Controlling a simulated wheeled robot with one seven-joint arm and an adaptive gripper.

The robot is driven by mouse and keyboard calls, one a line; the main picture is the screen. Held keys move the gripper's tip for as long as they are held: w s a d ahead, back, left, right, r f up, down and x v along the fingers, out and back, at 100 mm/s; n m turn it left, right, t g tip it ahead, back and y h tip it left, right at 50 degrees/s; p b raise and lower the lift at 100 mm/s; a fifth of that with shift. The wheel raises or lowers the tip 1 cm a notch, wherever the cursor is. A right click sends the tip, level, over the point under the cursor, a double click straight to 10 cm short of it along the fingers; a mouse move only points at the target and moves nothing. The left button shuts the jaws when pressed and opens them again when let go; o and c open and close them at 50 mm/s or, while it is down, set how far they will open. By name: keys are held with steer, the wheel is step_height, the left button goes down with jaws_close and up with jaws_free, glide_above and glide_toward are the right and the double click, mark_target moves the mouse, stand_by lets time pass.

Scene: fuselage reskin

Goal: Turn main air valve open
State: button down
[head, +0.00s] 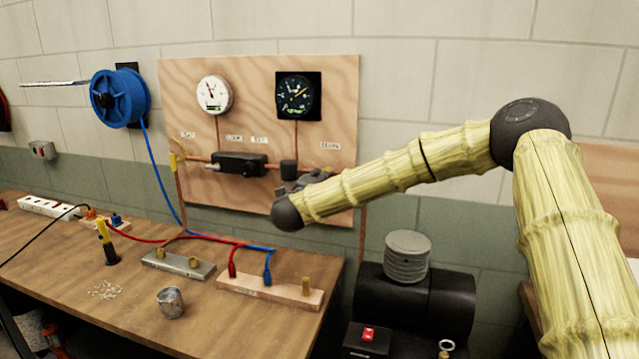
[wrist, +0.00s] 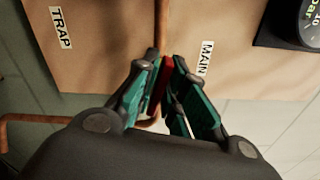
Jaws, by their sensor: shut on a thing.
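The main air valve shows in the wrist view as a red handle (wrist: 168,72) on the copper pipe (wrist: 161,25), next to the label MAIN (wrist: 206,57). My gripper (wrist: 160,78) has its teal-padded fingers closed on the handle, one on each side. Only a narrow strip of red shows between the fingers, so the angle of the handle cannot be told. In the head view, my gripper (head: 306,181) is at the lower right of the wooden panel (head: 340,85), and it hides the valve there.
A white gauge (head: 213,95) and a black gauge (head: 298,96) hang on the panel. A black regulator block (head: 239,164) sits on the pipe left of my gripper. A black compressor tank (head: 440,296) stands below. The workbench (head: 120,310) holds clamps, leads and a metal cup (head: 170,302).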

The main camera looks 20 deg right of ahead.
steer(key=shift+n, duration=1.3)
steer(key=shift+f, duration=0.1)
steer(key=c, duration=1.6)
jaws_free()
steer(key=shift+a, duration=0.1)
steer(key=shift+o, duration=0.2)
steer(key=v, duration=1.2)
